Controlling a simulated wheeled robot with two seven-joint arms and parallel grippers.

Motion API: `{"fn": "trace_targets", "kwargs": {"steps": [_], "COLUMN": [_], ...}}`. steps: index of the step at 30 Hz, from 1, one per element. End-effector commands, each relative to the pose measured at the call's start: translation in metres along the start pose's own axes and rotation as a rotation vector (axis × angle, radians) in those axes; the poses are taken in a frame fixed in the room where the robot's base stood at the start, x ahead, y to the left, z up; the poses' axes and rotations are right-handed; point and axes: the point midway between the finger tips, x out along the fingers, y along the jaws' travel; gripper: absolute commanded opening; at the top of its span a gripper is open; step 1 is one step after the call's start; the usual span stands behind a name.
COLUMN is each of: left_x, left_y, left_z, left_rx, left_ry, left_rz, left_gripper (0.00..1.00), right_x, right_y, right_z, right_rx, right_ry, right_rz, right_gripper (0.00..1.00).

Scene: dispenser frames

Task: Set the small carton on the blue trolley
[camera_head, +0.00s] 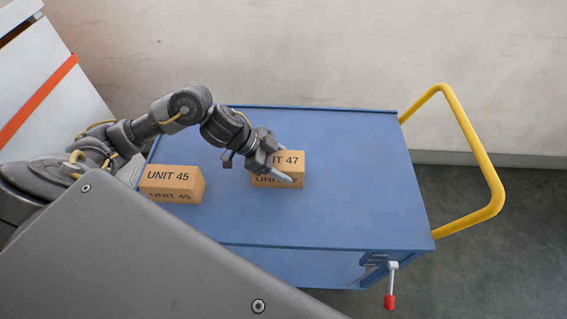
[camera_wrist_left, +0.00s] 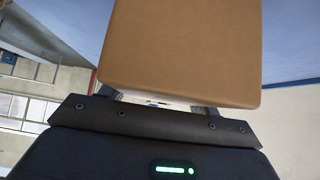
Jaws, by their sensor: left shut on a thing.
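A small brown carton marked UNIT 47 (camera_head: 292,170) is at the middle of the blue trolley's top (camera_head: 350,200). My left gripper (camera_head: 278,172) is shut on this carton and partly covers its print. In the left wrist view the carton (camera_wrist_left: 185,50) fills the upper middle, close against the gripper. I cannot tell whether its underside touches the trolley top. A second brown carton, marked UNIT 45 (camera_head: 171,183), sits on the trolley top to the left, apart from the held one. My right gripper is not in view.
A yellow handle (camera_head: 478,150) stands at the trolley's right end. A red-tipped lever (camera_head: 390,290) hangs at its front right. A pale wall runs behind. A white unit with an orange stripe (camera_head: 40,100) stands at the left. The right part of the trolley top is clear.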

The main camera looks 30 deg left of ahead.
Motion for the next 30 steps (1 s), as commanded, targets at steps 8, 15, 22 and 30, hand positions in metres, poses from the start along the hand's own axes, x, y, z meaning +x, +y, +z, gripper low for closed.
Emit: {"fn": "trace_targets", "kwargs": {"steps": [8,15,22,30], "left_x": [0.001,0.001,0.001,-0.034], "left_y": [0.000,0.000,0.000,-0.001], "left_z": [0.001,0.001,0.001,0.000], "left_rx": [-0.001,-0.001,0.000,0.002], "left_ry": [0.002,0.000,0.000,-0.003], "left_rz": [-0.001,0.000,0.000,-0.003], "left_gripper": [0.21,0.83,0.83,0.83], "right_x": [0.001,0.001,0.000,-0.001], "right_y": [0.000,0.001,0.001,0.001], "right_z": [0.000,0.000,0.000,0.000], "right_rx": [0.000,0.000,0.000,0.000], "right_ry": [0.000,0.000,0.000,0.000], "right_rz": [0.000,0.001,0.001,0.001], "right_gripper": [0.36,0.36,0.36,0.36]}}
